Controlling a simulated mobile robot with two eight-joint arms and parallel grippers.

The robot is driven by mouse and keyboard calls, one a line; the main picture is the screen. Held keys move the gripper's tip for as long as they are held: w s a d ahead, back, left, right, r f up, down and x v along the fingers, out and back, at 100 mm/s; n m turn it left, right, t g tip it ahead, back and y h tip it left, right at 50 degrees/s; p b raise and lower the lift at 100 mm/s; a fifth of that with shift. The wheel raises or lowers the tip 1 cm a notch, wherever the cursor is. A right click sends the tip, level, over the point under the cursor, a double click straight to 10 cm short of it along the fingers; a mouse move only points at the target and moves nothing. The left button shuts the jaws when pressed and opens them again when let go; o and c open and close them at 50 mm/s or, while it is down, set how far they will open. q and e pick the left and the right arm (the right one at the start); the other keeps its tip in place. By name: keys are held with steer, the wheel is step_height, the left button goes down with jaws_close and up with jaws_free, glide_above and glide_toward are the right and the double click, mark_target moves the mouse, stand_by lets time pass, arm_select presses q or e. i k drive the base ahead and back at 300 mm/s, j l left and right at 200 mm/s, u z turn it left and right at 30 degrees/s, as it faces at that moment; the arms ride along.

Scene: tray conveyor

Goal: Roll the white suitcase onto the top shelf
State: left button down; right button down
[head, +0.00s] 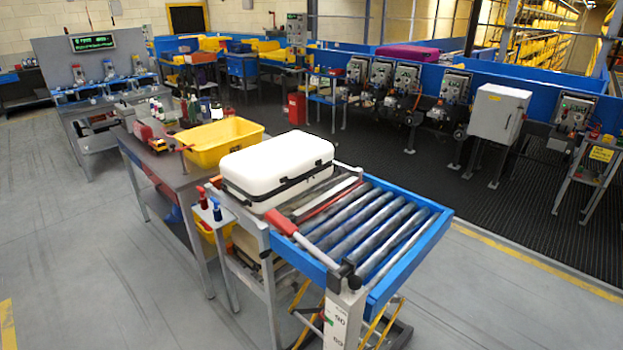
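The white suitcase (275,168) lies flat at the left, far end of a roller table, with a dark band around its side. The roller table has grey rollers (372,228) and a blue side rail (408,250); the rollers to the right of the suitcase are bare. A red-handled lever (281,222) lies across the table's near left edge. Which surface is the top shelf I cannot tell for sure. Neither of my grippers shows in the head view, and nothing of mine touches the suitcase.
A grey workbench (165,165) with a yellow bin (222,142), bottles and tools stands left of the roller table. A purple case (407,52) lies on the far blue-walled line. A red canister (297,109) stands behind. The grey floor at front left and right is clear.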

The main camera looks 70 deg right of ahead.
mark_target(261, 177)
steer(key=i+z, duration=0.3)
steer(key=z, duration=0.15)
steer(key=i+z, duration=0.45)
steer(key=i+j+z, duration=0.15)
steer(key=z, duration=0.3)
steer(key=i+z, duration=0.2)
steer(key=z, duration=0.25)
steer(key=i+j+z, duration=0.2)
steer(key=z, duration=0.25)
steer(key=i+j+z, duration=0.15)
steer(key=z, duration=0.3)
steer(key=i+j+z, duration=0.15)
steer(key=z, duration=0.3)
steer(key=j+z, duration=0.45)
steer(key=i+j+z, duration=0.1)
steer(key=j+z, duration=0.15)
steer(key=z, duration=0.25)
